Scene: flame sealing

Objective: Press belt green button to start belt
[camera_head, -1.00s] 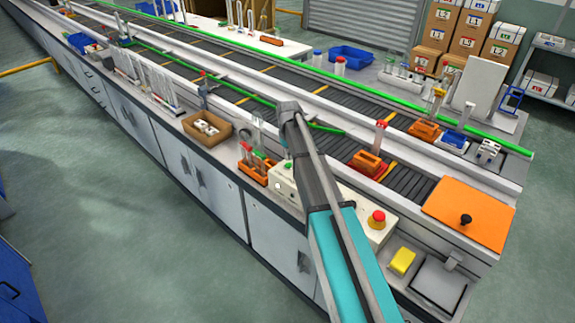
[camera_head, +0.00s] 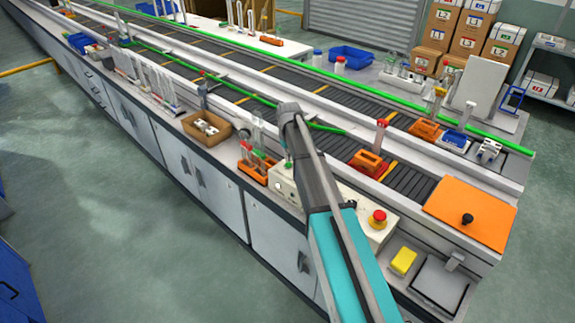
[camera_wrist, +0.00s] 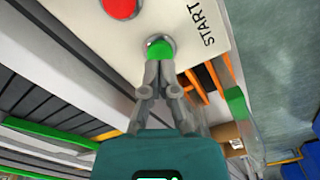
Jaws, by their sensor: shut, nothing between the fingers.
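The green start button (camera_wrist: 160,50) sits on a cream control panel (camera_wrist: 205,20) beside the printed word START in the wrist view. My gripper (camera_wrist: 160,66) is shut and empty, and its fingertips are at the button's edge in that view. I cannot tell for sure whether they touch it. The red button (camera_wrist: 121,6) shows at the top of the wrist view. In the head view the control panel (camera_head: 350,212) stands on the near bench edge, partly hidden by my arm. The belt (camera_head: 345,142) runs behind it.
A red emergency knob (camera_head: 377,218) stands at the panel's right end. An orange rack with tubes (camera_head: 255,172) and a cardboard box (camera_head: 207,128) stand to the left. A yellow block (camera_head: 403,261) and an orange plate (camera_head: 470,214) are at the right.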

